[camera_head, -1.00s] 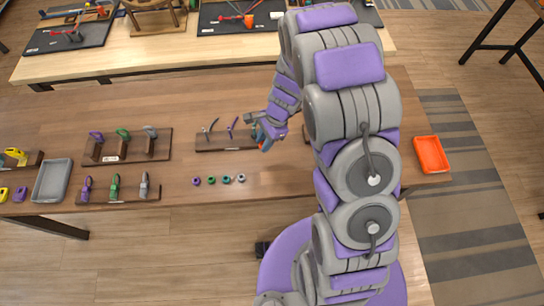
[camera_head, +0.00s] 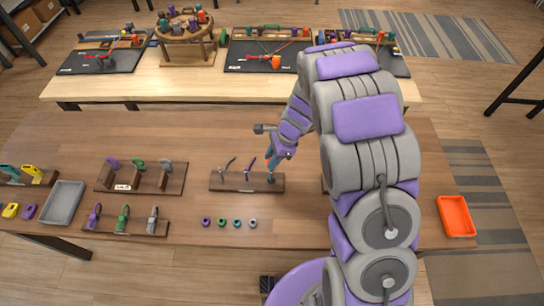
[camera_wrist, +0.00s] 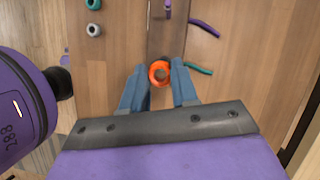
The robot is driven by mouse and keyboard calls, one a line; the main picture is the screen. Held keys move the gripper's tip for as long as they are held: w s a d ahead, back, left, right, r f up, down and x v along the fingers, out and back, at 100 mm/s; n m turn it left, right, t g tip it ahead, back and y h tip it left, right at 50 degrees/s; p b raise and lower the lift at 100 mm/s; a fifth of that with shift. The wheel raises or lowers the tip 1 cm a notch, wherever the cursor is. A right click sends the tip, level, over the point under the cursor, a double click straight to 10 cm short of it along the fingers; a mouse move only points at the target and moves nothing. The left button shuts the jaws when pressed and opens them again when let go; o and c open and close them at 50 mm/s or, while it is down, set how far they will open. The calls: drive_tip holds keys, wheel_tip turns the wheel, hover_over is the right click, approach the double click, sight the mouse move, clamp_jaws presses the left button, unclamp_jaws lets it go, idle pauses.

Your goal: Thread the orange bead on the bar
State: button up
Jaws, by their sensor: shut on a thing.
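In the wrist view the orange bead (camera_wrist: 152,73) is a ring between the blue fingers of my gripper (camera_wrist: 160,85), which is shut on it. A small dark greenish area shows through its hole; I cannot tell whether a bar is inside. The bead is over the dark wooden strip (camera_wrist: 167,38). A purple bar (camera_wrist: 204,28) and a teal bar (camera_wrist: 198,69) stick out to its right. In the head view my gripper (camera_head: 271,162) is over the right end of the wooden stand (camera_head: 232,185), which carries a grey bar (camera_head: 228,164) and a purple bar (camera_head: 249,166).
Several small rings (camera_head: 222,222) lie in front of the stand. Racks with coloured tools (camera_head: 140,175) and a grey tray (camera_head: 63,203) are to the left. An orange tray (camera_head: 457,216) is at the right. A second table (camera_head: 200,88) stands behind.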

drive_tip(key=shift+f+b, duration=0.9)
drive_tip(key=shift+f, duration=1.25)
drive_tip(key=o, duration=0.5)
drive_tip(key=shift+c, duration=0.2)
clamp_jaws()
drive_tip(key=shift+p, duration=0.4)
drive_tip(key=shift+f, duration=1.15)
